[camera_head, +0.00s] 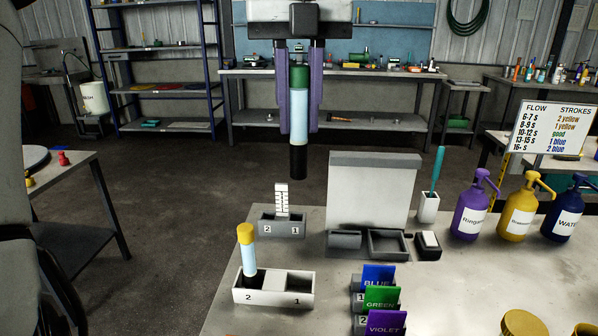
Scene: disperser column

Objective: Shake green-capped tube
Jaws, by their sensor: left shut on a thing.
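The green-capped tube (299,103) has a pale blue body and a black lower end. It hangs upright, green cap up, in the upper middle of the head view. My left gripper (298,110), with purple fingers, is shut on it, one finger on each side. The tube is clear of the table, with its lower end in the air. A yellow-capped tube (248,255) stands slightly tilted in slot 2 of the white two-slot rack (281,298). Slot 1 of that rack is empty. My right gripper is not in view.
A grey two-slot holder (281,226) with a white scale stands behind the rack. Blue, green and violet cards (382,297) stand at the front. A grey upright block (372,188), purple, yellow and blue pump bottles (519,211) and a flow chart (549,129) are right.

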